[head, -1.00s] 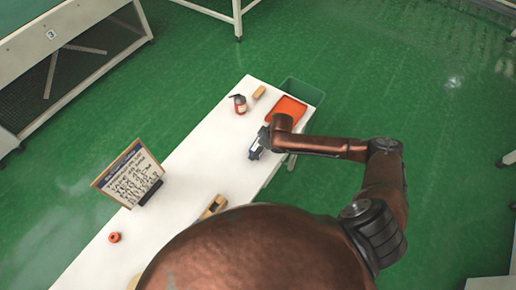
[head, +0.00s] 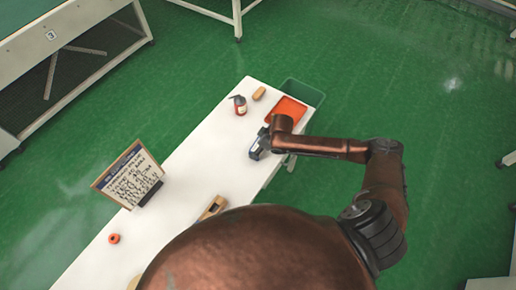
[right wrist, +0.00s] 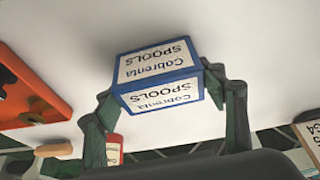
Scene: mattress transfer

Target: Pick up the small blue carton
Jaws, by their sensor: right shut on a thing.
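The small blue carton (right wrist: 158,76) has white labels reading "Cobrenta SPOOLS". In the right wrist view it sits between the two dark fingers of my right gripper (right wrist: 165,110), which are shut on its sides. White tabletop shows behind it; I cannot tell whether it touches the table. In the head view my right gripper (head: 259,147) is over the table's right edge, and the carton is mostly hidden by it. My left gripper is not in view.
The white table (head: 185,170) also holds an orange tray (head: 288,109), a red extinguisher-like bottle (head: 240,105), a tan block (head: 259,93), a lettered board (head: 128,176) and an orange ring (head: 114,239). A green bin (head: 305,92) stands beyond the tray.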

